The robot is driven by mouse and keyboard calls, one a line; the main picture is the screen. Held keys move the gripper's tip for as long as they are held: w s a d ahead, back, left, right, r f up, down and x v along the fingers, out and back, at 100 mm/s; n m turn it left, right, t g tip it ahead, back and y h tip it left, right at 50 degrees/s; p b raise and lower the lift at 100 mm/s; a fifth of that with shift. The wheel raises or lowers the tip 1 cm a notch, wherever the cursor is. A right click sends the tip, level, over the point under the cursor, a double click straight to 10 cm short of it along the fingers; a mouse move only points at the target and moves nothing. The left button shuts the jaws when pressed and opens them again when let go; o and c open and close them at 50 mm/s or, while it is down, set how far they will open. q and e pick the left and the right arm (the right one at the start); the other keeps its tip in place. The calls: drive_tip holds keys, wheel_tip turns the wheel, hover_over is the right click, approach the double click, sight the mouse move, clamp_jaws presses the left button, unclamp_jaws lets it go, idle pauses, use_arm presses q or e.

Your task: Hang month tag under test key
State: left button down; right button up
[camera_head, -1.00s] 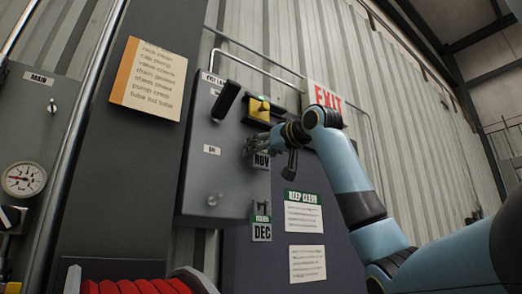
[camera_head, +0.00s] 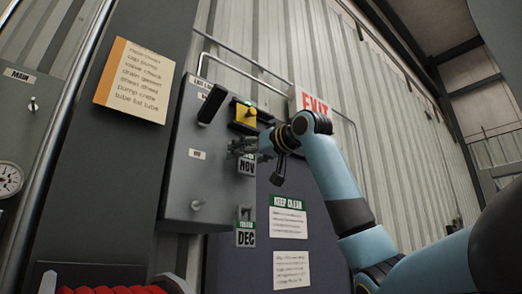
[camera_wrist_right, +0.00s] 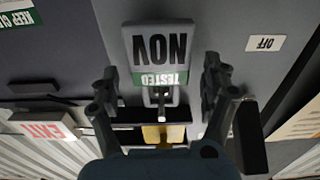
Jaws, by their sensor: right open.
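The month tag marked NOV (camera_head: 247,167) is a grey plate with a green TESTED band. It hangs on the grey box below the yellow test key block (camera_head: 243,116). In the right wrist view the NOV tag (camera_wrist_right: 157,45) appears upside down, with a small peg (camera_wrist_right: 161,98) at its slotted end. My right gripper (camera_head: 243,147) is at the tag's top; in its wrist view the gripper (camera_wrist_right: 160,90) has its fingers wide apart, one on each side, with visible gaps to the tag. A second tag marked DEC (camera_head: 245,236) hangs lower. My left gripper is out of view.
The grey box (camera_head: 185,170) carries a black lever (camera_head: 212,105) and a knob (camera_head: 196,205). An EXIT sign (camera_head: 314,103) and KEEP CLEAR notice (camera_head: 288,216) are to the right. An orange-edged list (camera_head: 136,82) is on the column at left.

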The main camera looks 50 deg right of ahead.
drive_tip(key=s+a, duration=0.1)
drive_tip(key=s, duration=1)
drive_tip(key=shift+f, duration=0.2)
drive_tip(key=shift+w+a, duration=0.1)
